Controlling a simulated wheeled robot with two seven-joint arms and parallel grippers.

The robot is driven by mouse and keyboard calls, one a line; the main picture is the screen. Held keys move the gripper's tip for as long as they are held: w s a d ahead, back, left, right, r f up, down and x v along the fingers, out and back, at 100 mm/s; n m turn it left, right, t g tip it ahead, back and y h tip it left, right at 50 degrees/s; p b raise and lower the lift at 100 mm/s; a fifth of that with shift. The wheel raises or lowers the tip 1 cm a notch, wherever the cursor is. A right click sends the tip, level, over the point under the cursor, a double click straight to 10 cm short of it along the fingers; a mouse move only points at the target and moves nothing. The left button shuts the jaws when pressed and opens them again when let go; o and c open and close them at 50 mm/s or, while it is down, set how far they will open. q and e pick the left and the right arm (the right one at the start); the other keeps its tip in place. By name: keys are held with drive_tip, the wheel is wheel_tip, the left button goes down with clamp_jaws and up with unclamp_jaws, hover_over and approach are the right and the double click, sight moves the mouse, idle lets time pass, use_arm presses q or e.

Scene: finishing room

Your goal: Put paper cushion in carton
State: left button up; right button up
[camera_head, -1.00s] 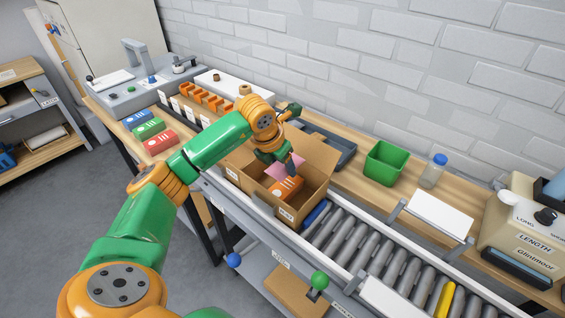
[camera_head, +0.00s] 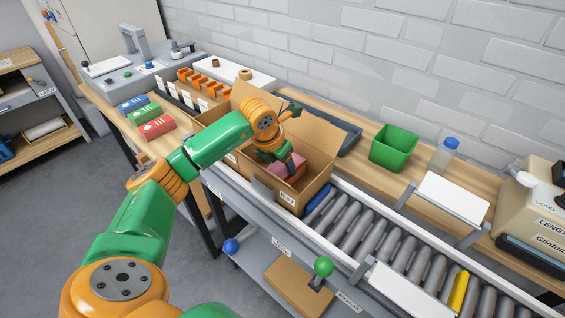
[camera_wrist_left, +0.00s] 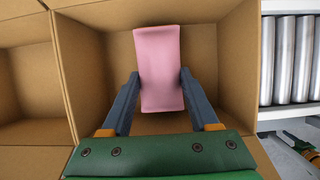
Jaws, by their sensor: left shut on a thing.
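The paper cushion is a pink, flat oblong pad, seen in the left wrist view (camera_wrist_left: 158,55) and partly in the head view (camera_head: 281,170). My left gripper (camera_wrist_left: 158,76) is shut on it, one dark finger on each side. The open brown carton (camera_head: 272,195) stands on the conveyor with its flaps up. The gripper and cushion are inside the carton's walls. In the left wrist view the carton floor (camera_wrist_left: 115,60) shows around the cushion. Whether the cushion touches the floor I cannot tell. My right gripper is not in view.
Conveyor rollers (camera_head: 375,235) run right of the carton. A green bin (camera_head: 393,148), a bottle (camera_head: 445,154) and a white panel (camera_head: 452,198) stand behind them. Red, green and blue boxes (camera_head: 150,118) lie at the left. The carton's raised flaps stand close around my arm.

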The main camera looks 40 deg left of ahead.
use_arm(q)
drive_tip(key=o, duration=1.4)
drive_tip(key=shift+r+p, duration=0.9)
drive_tip(key=shift+r, duration=0.2)
wheel_tip(320, 180, up, 6)
drive_tip(key=p, duration=0.5)
drive_tip(key=shift+r, duration=0.1)
